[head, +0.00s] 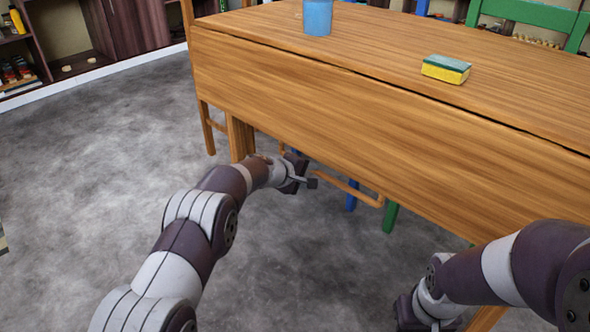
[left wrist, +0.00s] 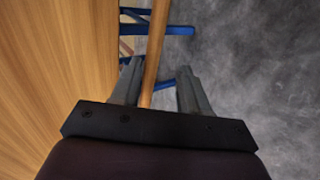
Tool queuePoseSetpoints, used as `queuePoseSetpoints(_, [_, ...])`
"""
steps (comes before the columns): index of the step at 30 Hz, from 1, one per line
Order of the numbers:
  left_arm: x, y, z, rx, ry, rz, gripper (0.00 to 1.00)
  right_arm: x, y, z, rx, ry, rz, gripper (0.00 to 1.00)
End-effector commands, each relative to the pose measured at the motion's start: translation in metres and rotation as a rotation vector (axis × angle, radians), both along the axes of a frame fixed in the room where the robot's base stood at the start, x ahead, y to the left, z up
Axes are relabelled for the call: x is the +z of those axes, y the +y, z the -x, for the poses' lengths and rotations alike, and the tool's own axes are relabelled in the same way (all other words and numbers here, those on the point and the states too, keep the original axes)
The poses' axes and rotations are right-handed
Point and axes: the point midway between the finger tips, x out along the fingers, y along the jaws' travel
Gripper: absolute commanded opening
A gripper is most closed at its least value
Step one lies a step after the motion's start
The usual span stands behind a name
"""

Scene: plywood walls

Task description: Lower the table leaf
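The wooden table (head: 480,52) fills the upper right of the head view. Its leaf (head: 340,105) hangs down along the near long side, below a dark seam. My left gripper (head: 303,180) is just below the leaf's lower edge, near a wooden rail (head: 350,190) under the table. In the left wrist view, its two fingers (left wrist: 160,72) are apart, with a wooden bar (left wrist: 153,50) between them in the picture; contact cannot be told. The leaf (left wrist: 45,70) is at the left there. My right gripper (head: 425,312) is low at the right, its fingers unclear.
A blue cup (head: 317,17) and a yellow-green sponge (head: 446,68) stand on the tabletop. A green chair (head: 535,14) is behind the table. Blue and green legs show beneath it. Shelves (head: 65,35) stand at the back left. The grey floor (head: 90,160) at left is clear.

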Motion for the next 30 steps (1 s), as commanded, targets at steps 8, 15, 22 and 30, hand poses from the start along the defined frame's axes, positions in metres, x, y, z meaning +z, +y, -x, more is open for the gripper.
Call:
queuePoseSetpoints(8, [0.041,0.032,0.041,0.001,-0.004,0.001,0.44,0.024,0.0,0.0,0.0,0.0,0.0,0.0])
queuePoseSetpoints(15, [0.046,0.04,0.052,0.0,-0.004,0.0,0.44,0.026,0.0,0.0,0.0,0.0,0.0,0.0])
queuePoseSetpoints(22, [0.046,0.04,0.052,-0.001,-0.005,0.0,0.44,0.025,0.0,0.0,0.0,0.0,0.0,0.0])
queuePoseSetpoints(30, [0.015,0.046,0.072,-0.034,0.07,-0.08,0.44,0.025,0.0,0.0,0.0,0.0,0.0,0.0])
